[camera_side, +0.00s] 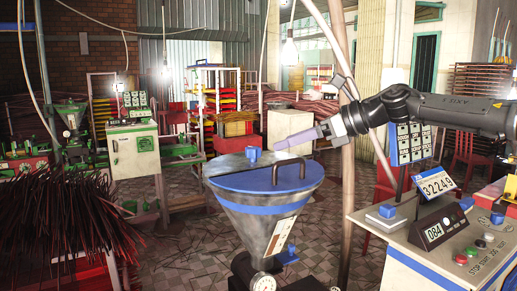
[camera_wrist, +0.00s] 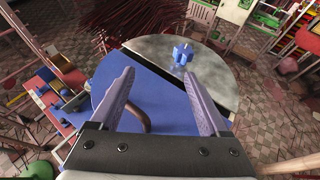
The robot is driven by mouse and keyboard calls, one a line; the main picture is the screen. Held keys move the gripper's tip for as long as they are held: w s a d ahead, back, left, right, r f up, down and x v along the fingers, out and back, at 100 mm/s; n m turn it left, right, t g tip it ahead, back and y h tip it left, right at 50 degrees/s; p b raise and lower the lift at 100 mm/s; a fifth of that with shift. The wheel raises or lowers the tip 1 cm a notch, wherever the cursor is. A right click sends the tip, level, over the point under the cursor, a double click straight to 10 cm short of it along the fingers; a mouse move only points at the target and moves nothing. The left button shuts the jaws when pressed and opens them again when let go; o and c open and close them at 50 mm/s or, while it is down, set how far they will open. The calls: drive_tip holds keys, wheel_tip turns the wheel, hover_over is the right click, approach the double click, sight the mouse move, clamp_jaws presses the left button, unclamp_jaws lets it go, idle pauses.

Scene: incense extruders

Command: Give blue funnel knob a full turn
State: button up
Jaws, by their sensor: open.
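The blue funnel knob (camera_side: 253,153) stands on the grey part of the funnel's top, at its far edge. In the wrist view the lobed knob (camera_wrist: 183,54) lies just beyond the right fingertip. The funnel (camera_side: 262,215) is a grey metal cone with a blue band and a half-blue lid (camera_wrist: 108,88). My gripper (camera_side: 278,145) comes in from the right above the funnel, right of the knob. In the wrist view my gripper (camera_wrist: 158,72) has its two purple fingers spread apart, with nothing between the tips. The knob appears untouched.
A curved brown handle (camera_wrist: 139,117) rises from the lid under my fingers. Another blue knob (camera_side: 288,256) sits low on the funnel, near a gauge (camera_side: 263,282). A control desk (camera_side: 430,250) with displays stands right. Bundles of dark sticks (camera_side: 65,225) stand left.

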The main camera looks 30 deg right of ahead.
sight(258, 148)
drive_tip(key=shift+m+t+h, duration=0.4)
drive_tip(key=shift+h, duration=0.1)
drive_tip(key=d, duration=0.2)
drive_tip(key=d+r, duration=0.1)
drive_tip(key=d, duration=0.1)
drive_tip(key=shift+r, duration=0.1)
drive_tip(key=shift+w, duration=0.25)
drive_tip(key=x, duration=1.3)
drive_tip(key=shift+w+a, duration=0.15)
clamp_jaws()
